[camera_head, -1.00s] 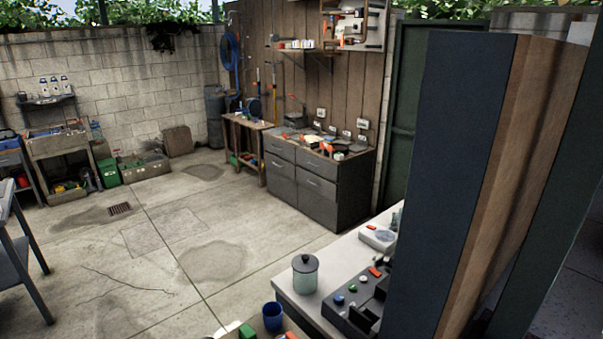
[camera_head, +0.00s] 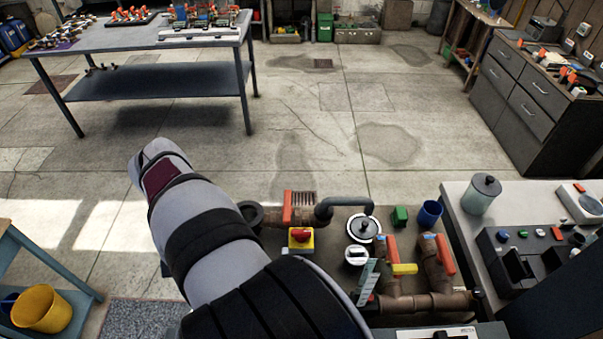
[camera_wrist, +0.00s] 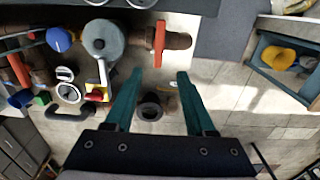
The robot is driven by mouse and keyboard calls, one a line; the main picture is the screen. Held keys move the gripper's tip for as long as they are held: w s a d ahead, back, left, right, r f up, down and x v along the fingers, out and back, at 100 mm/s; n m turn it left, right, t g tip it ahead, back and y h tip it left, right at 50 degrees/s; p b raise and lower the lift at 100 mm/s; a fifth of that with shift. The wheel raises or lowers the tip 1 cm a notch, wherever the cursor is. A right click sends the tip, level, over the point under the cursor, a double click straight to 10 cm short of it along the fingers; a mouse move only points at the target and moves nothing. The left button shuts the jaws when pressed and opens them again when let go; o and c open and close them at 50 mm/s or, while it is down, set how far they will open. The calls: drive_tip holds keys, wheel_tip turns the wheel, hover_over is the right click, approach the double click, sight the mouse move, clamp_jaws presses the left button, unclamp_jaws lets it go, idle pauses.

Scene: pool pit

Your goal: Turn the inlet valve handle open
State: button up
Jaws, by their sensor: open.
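My gripper (camera_wrist: 160,75) is open and empty in the wrist view, its two teal fingers spread apart. Between and beyond the fingertips, an orange-red valve handle (camera_wrist: 160,44) sits across a brown pipe (camera_wrist: 178,40); the fingers do not appear to touch it. In the head view my forearm hides the gripper and that handle. Other orange handles show in the head view: one at the left pipe end (camera_head: 287,207), one on the middle pipe (camera_head: 393,249), and one on the right pipe (camera_head: 445,255). I cannot read which handle is labelled inlet.
A grey round-lidded housing (camera_wrist: 103,38) stands beside the handle. A yellow-and-red switch (camera_head: 300,238) and a dark bent pipe (camera_head: 345,203) are close by. A blue cup (camera_head: 429,213) is to the right, a yellow bucket (camera_head: 42,308) on the left.

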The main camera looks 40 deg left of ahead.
wheel_tip(320, 180, down, 16)
drive_tip(key=shift+w+r, duration=0.1)
drive_tip(key=shift+r, duration=0.1)
clamp_jaws()
